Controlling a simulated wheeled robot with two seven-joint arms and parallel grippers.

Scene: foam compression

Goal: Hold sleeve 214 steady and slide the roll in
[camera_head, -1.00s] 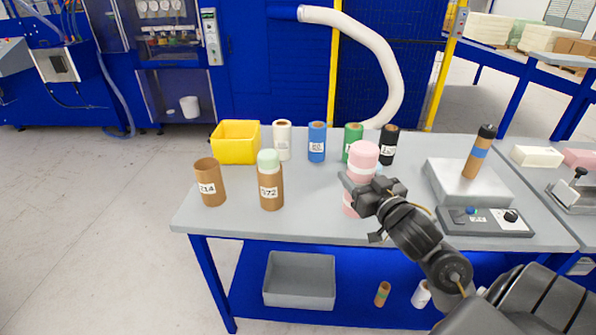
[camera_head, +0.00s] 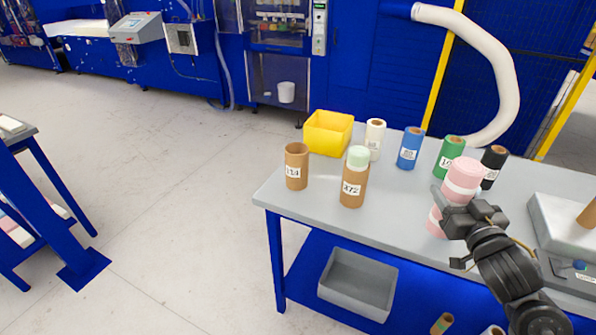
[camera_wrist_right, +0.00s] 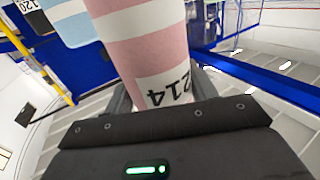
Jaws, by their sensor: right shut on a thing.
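Sleeve 214 (camera_head: 296,172) is an open brown cardboard tube with a white label, standing upright near the table's left end. It looks empty, though its inside is hard to see. My right gripper (camera_head: 453,204) is shut on a pink roll (camera_head: 462,176) with white bands, held upright over the right part of the table, well apart from the sleeve. In the right wrist view the pink roll (camera_wrist_right: 150,45) shows a white label reading 214. Whether its lower end touches the table is unclear. My left gripper is not in view.
Sleeve 372 (camera_head: 353,190) stands right of sleeve 214, with a pale green roll (camera_head: 358,156) in its top. Behind are a yellow bin (camera_head: 329,142) and white (camera_head: 374,138), blue (camera_head: 409,150), green (camera_head: 449,155) and black (camera_head: 491,168) rolls. The table's front left is clear.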

